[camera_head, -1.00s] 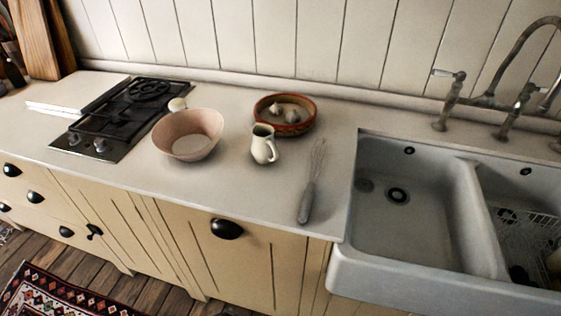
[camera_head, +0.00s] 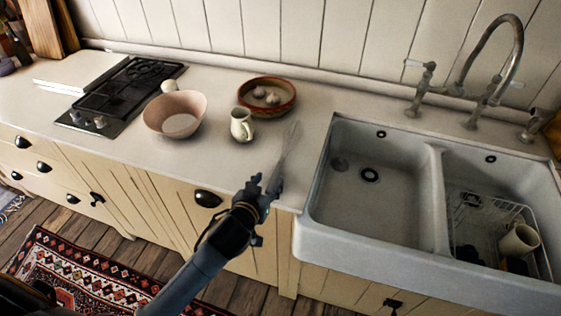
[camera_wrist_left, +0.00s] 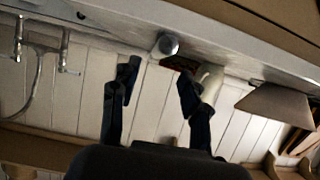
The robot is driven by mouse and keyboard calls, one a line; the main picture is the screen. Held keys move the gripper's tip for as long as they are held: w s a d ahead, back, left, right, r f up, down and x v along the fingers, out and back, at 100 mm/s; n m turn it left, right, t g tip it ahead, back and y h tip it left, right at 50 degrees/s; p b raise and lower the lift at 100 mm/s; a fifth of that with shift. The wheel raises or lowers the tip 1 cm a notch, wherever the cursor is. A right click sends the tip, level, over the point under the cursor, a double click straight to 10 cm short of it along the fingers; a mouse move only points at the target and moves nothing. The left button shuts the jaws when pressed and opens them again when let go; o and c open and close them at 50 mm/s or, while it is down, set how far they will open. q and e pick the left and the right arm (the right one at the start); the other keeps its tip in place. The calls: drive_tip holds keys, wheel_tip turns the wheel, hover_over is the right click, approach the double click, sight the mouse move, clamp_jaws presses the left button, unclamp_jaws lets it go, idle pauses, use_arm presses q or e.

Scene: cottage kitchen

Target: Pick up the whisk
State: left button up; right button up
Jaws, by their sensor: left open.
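The whisk (camera_head: 291,142) lies on the counter between the white jug (camera_head: 241,125) and the sink, wires toward the wall. Its handle is partly hidden behind my left gripper (camera_head: 264,187), which is at the counter's front edge by the handle end. In the left wrist view, upside down, my left gripper (camera_wrist_left: 157,80) is open with nothing clearly between its fingers. A round grey end, seemingly the whisk's handle (camera_wrist_left: 168,45), shows just beyond the fingertips. Contact cannot be told. My right gripper is not in view.
A pink bowl (camera_head: 174,113) and a red-rimmed bowl (camera_head: 267,97) with garlic stand near the jug. The hob (camera_head: 122,95) is at left. The double sink (camera_head: 372,215) with a tall tap (camera_head: 490,80) is at right. The counter left of the whisk's handle is clear.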

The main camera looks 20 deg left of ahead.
sight(276, 172)
use_arm(q)
drive_tip(key=shift+x, duration=1.1)
drive_tip(key=p+x, duration=0.1)
drive_tip(key=x, duration=0.3)
drive_tip(key=shift+d+r+p, duration=0.1)
drive_tip(key=shift+d+p, duration=0.05)
drive_tip(key=shift+p, duration=0.15)
drive_tip(key=shift+w+f, duration=0.3)
drive_tip(key=shift+w, duration=0.2)
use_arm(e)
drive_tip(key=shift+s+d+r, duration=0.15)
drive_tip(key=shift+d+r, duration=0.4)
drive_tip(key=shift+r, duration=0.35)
use_arm(q)
drive_tip(key=shift+c, duration=0.4)
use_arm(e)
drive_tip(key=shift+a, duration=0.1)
use_arm(q)
clamp_jaws()
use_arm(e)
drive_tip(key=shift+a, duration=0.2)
